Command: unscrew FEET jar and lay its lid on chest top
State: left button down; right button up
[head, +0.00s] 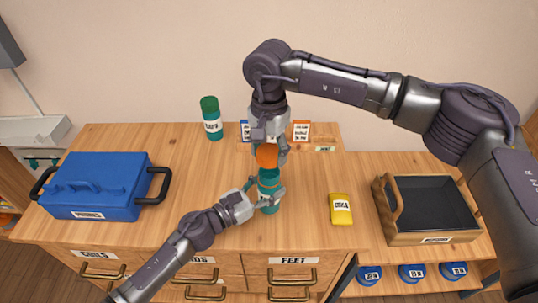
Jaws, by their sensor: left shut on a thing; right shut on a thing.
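A teal jar (268,199) stands upright near the middle of the wooden chest top (300,222); its label is hidden. My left gripper (267,197) is shut around its body from the lower left. An orange lid (266,157) is directly above the jar body. My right gripper (268,152) points down from above and is shut on the lid. I cannot tell whether the lid still touches the jar's rim.
A blue box (97,186) is at left. The chest front has a FEET drawer (292,272).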

pick_arm(q)
jog(key=shift+c, duration=1.2)
grip_release()
jog(key=v, duration=1.2)
jog(key=shift+r, duration=0.1)
